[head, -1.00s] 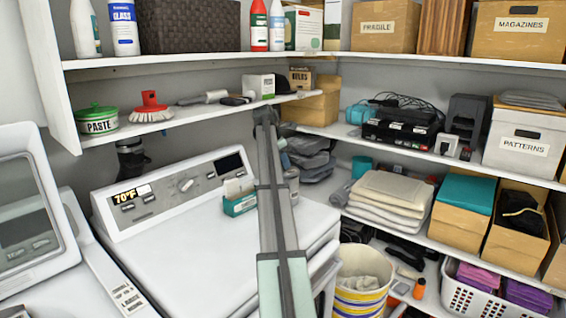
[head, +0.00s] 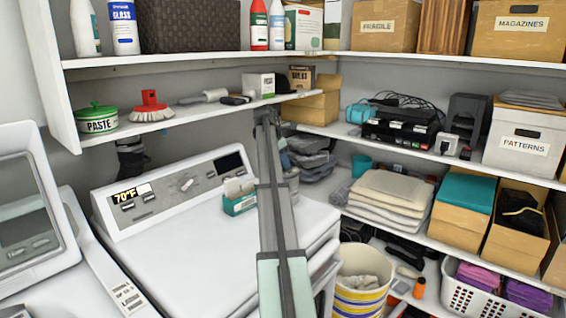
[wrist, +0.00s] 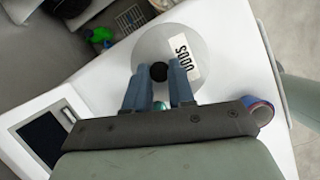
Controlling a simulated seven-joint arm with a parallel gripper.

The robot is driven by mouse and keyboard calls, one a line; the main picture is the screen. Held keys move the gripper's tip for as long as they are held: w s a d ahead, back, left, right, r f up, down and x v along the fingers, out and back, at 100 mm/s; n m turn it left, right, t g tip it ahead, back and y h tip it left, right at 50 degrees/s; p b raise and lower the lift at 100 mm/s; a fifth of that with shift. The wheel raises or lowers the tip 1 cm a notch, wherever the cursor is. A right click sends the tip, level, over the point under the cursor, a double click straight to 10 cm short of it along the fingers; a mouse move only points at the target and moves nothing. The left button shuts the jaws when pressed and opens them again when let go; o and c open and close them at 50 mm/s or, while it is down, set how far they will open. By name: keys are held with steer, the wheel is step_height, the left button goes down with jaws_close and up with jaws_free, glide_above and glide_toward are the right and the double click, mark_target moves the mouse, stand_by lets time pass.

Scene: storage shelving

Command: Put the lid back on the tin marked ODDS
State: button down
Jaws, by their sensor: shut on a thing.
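In the wrist view, my gripper (wrist: 159,76) has its two blue-grey fingers on either side of a round black knob (wrist: 159,71) and is shut on it. Around the knob is a round grey shape with a white label reading ODDS (wrist: 186,65), the lid and tin seen from above. The fingers and the gripper body cover its near side. I cannot tell whether the lid touches the tin or hangs above it. In the head view my arm hides the gripper, and a grey can-like thing (head: 292,180) shows partly beside the arm.
The white washer top (head: 180,245) is largely clear, with a teal card box (head: 239,197) left of my arm. A shelf above holds a green PASTE tin (head: 97,118) and a red brush (head: 150,106). A striped bin (head: 361,290) stands to the right.

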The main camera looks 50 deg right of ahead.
steer(key=shift+c, duration=2)
jaws_free()
steer(key=shift+r, duration=0.15)
steer(key=shift+r, duration=2.1)
jaws_close()
steer(key=shift+f, duration=1.75)
steer(key=shift+r, duration=0.1)
